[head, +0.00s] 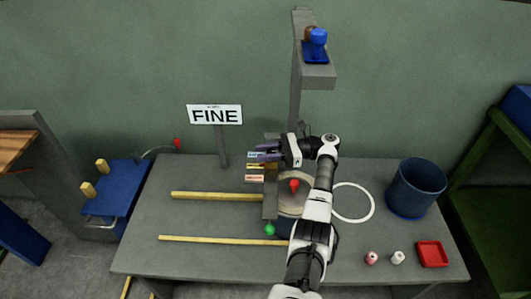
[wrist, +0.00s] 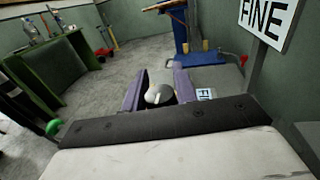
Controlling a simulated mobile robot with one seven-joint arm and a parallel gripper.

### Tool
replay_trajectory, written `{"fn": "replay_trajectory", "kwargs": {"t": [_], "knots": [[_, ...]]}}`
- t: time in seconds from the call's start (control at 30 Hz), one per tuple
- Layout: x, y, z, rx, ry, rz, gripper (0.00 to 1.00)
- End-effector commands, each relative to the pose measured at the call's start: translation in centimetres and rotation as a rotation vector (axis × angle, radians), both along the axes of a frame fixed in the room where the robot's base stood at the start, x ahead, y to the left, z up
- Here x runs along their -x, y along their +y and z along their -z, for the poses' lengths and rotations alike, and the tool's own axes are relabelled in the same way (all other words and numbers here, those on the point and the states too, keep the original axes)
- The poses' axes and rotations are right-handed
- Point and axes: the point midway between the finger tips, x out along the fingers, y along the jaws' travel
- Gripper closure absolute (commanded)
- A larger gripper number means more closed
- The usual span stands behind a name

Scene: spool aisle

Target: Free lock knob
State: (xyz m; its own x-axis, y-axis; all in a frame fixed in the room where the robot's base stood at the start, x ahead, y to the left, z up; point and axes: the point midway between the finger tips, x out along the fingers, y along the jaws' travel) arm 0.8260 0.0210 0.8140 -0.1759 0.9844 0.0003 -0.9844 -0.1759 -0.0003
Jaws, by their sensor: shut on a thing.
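The lock knob (wrist: 160,94) is a grey round knob with a pale pointer in the wrist view, seen between my two purple fingers. My gripper (wrist: 158,88) is shut on it. In the head view my gripper (head: 268,153) reaches left from the arm at the top of the grey machine post (head: 270,203), and its fingers and wrist hide the knob there. Stacked labels sit beside it: a blue one (head: 255,155), a yellow one (head: 255,166) and a red one (head: 255,178). A FINE sign (head: 214,115) stands behind, to the left.
A red knob (head: 294,185) and a green ball (head: 269,229) sit close to my arm. Yellow rails (head: 217,196) lie left on the grey bench (head: 140,258). A blue bin (head: 416,188), two small spools (head: 371,257) and a red tray (head: 432,254) stand right.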

Motion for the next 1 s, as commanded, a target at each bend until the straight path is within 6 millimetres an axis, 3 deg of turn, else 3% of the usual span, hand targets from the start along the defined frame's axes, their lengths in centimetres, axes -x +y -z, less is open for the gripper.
{"fn": "replay_trajectory", "kwargs": {"t": [0.63, 0.67, 0.8, 1.0], "knots": [[0.12, 0.26, 0.1, 0.0, 0.002, -0.038, 0.94], [0.12, 0.27, 0.1, 0.0, 0.002, -0.038, 0.68], [0.1, 0.22, 0.07, 0.0, 0.001, -0.037, 0.5], [0.08, 0.13, 0.04, 0.0, 0.001, -0.035, 0.5]]}}
